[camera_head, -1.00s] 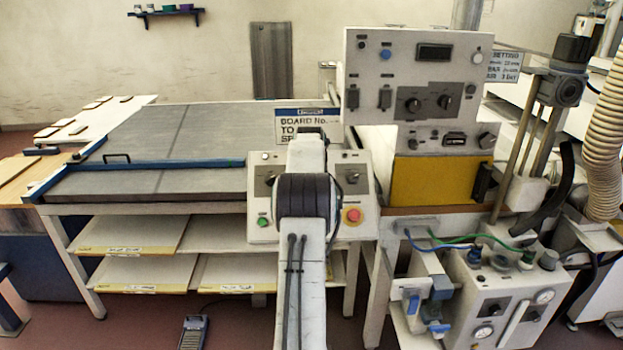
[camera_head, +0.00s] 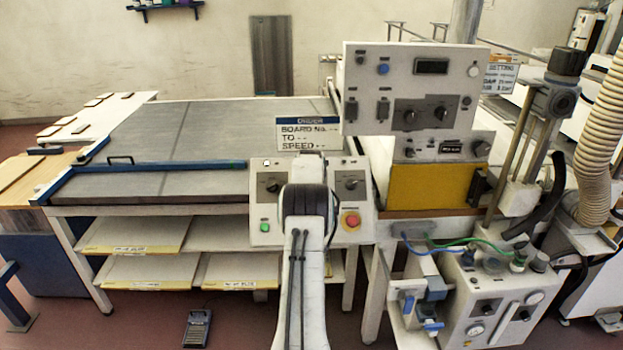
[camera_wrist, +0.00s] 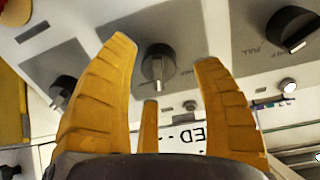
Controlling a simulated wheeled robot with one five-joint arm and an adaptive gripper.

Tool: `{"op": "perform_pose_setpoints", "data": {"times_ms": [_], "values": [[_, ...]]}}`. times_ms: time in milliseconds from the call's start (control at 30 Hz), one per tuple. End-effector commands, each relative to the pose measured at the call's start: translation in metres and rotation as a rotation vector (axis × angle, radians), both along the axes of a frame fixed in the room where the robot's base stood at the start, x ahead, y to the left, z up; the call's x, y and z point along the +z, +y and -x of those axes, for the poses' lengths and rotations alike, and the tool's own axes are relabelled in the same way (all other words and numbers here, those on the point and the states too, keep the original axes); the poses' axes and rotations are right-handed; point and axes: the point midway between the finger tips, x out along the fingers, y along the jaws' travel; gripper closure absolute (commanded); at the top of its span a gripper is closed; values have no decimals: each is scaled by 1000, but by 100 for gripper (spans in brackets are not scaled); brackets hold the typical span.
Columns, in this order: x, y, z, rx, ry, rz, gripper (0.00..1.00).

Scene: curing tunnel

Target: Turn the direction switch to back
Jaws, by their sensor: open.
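The small control panel (camera_head: 262,217) in the head view carries a dark rotary knob on its left (camera_head: 271,184) and another on its right (camera_head: 351,181). Their lettering is too small to read, so I cannot tell which is the direction switch. In the wrist view, a dark knob with a pale pointer (camera_wrist: 158,66) shows between the yellow fingers of my gripper (camera_wrist: 165,60). The fingers are spread open and hold nothing. Whether they touch the knob cannot be told. In the head view my arm hides the gripper and the panel's middle.
A green button (camera_head: 264,226) and a red stop button (camera_head: 350,221) sit low on the small panel. An order sign (camera_head: 309,134) stands behind it. A taller panel (camera_head: 413,65) with more knobs rises at right. The wrist view shows a larger knob (camera_wrist: 292,30) at right.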

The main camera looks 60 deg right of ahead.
Motion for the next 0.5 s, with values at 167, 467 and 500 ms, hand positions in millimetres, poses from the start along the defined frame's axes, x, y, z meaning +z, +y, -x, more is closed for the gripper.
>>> {"op": "perform_pose_setpoints", "data": {"times_ms": [167,467,500], "values": [[-8,-7,-4,0,0,-1,40],[-14,-11,-6,0,0,-1,40],[-14,-11,-6,0,0,-1,40]]}}
